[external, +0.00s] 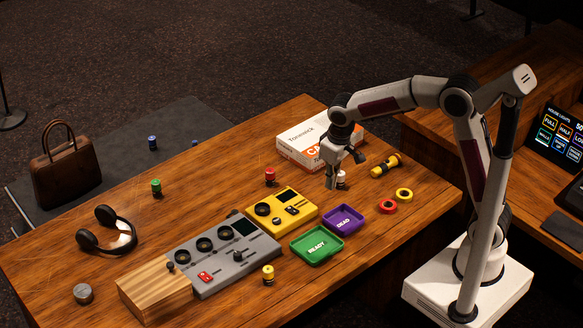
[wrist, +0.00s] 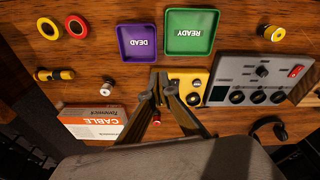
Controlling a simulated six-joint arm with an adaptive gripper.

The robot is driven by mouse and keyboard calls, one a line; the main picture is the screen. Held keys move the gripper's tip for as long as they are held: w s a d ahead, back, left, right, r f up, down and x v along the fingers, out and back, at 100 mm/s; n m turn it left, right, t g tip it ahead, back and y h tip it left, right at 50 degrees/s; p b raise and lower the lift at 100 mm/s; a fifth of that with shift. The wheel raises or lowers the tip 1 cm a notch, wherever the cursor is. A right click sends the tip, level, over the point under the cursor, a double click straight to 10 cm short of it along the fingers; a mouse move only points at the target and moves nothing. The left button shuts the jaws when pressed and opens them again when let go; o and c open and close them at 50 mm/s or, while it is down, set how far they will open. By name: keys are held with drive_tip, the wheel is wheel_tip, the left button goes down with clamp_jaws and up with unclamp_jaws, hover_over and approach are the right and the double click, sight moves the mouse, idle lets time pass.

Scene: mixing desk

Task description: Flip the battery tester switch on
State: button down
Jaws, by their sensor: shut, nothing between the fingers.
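Two boxes could be the battery tester, and I cannot tell which is meant. A yellow box (external: 281,229) has round black parts, a dark screen and a small switch-like part (external: 292,210). A larger grey box (external: 262,245) has several round black sockets, a dark screen, a knob and a red rocker switch (external: 205,277). The red switch also shows in the wrist view (wrist: 295,71); its position is too small to read. My gripper (external: 331,184) is shut and empty, above the table behind and right of the yellow box. In the wrist view my fingertips (wrist: 164,88) overlap the yellow box's left part.
A green READY tray (external: 330,257) and a purple DEAD tray (external: 359,228) sit right of the boxes. A white cable box (external: 300,140), a white-topped cell (external: 342,178) and a red one (external: 270,176) stand near my gripper. Headphones (external: 88,241) lie at the left.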

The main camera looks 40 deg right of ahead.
drive_tip(key=w+a+r+m+t, duration=0.1)
drive_tip(key=w+a, duration=0.3)
drive_tip(key=w, duration=0.4)
drive_tip(key=shift+a+m, duration=0.2)
drive_tip(key=shift+m, duration=0.5)
hover_over(295, 211)
drive_tip(key=f, duration=1.1)
drive_tip(key=shift+s+f, duration=0.25)
drive_tip(key=shift+f, duration=0.1)
drive_tip(key=shift+s+f, duration=0.1)
drive_tip(key=shift+f, duration=0.9)
